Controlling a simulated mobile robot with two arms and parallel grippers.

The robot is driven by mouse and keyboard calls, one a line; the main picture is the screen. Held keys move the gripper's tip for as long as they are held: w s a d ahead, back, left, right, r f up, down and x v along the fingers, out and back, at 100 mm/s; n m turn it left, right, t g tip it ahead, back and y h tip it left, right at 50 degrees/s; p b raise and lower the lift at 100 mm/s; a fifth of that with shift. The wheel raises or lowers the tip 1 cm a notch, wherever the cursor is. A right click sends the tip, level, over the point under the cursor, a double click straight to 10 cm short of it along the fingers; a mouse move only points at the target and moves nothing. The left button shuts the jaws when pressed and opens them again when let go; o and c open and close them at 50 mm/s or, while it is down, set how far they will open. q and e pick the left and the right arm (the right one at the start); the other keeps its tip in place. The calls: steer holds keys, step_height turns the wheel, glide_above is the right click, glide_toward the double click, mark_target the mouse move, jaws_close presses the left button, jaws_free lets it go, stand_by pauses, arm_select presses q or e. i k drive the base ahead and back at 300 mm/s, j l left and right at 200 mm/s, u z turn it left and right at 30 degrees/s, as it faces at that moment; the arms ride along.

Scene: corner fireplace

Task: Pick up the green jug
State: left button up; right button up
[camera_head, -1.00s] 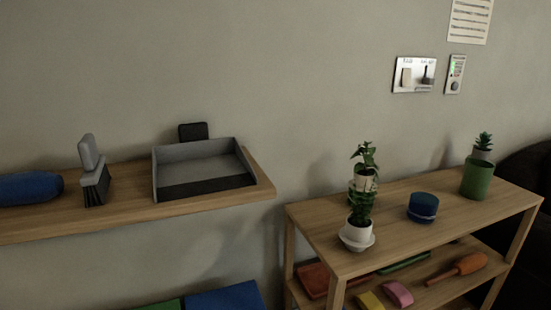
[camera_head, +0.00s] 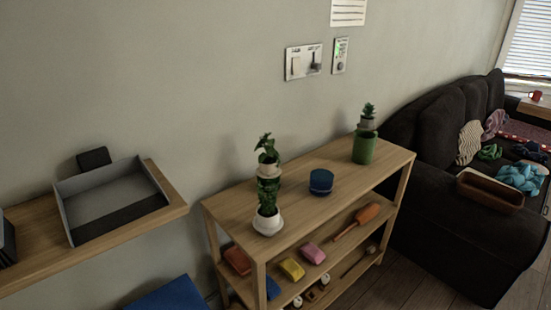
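A green cylindrical vessel (camera_head: 364,150) stands upright at the far right end of the wooden shelf unit's top (camera_head: 318,208). A small grey pot with a succulent (camera_head: 368,117) shows at its top; I cannot tell whether it sits in or behind the vessel. No handle is visible on it, so I cannot tell for sure that it is the green jug. Another dark green object (camera_head: 268,188) shows between two potted plants at the left of the top, partly hidden by leaves. Neither of my grippers is in view.
A blue round container (camera_head: 321,182) stands mid-top. A white-potted plant (camera_head: 267,222) stands at the front left. Lower shelves hold brushes and blocks, including a pink one (camera_head: 312,252). A wall shelf with a grey tray (camera_head: 112,202) is left. A dark sofa (camera_head: 440,180) is right.

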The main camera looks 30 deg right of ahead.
mark_target(364, 142)
steer(key=z, duration=1.35)
